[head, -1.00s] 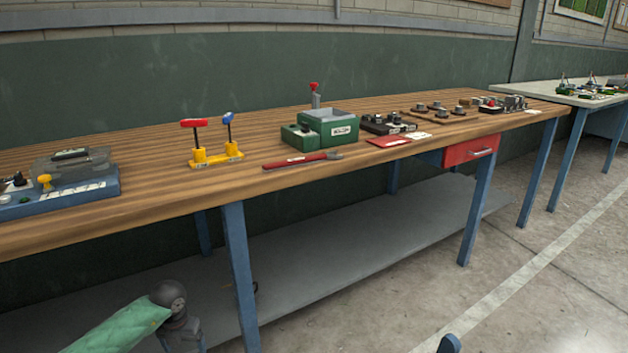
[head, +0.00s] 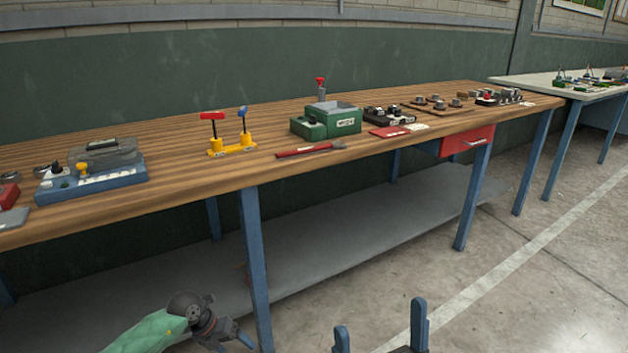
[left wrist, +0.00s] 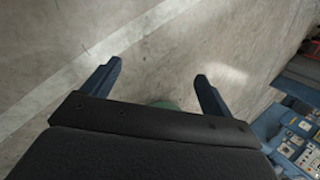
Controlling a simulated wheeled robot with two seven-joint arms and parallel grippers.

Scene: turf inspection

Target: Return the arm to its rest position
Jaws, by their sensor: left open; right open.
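My right gripper (head: 380,330) shows at the bottom edge in the head view, its two blue fingers apart with nothing between them. My left arm, in a green sleeve, comes in at the lower left in front of the bench. Its gripper (head: 238,336) is low, beside a front bench leg and below the tabletop. In the left wrist view the left gripper (left wrist: 158,78) is open and empty, with concrete floor beyond its fingers. Both grippers are clear of the objects on the bench.
The wooden workbench (head: 190,185) carries a blue device (head: 95,183), a yellow stand (head: 232,150) with red and blue handles, a green box (head: 335,122), a red-handled tool (head: 310,149) and several small parts. A grey lower shelf (head: 330,240) runs beneath. Open floor (head: 560,280) lies at right.

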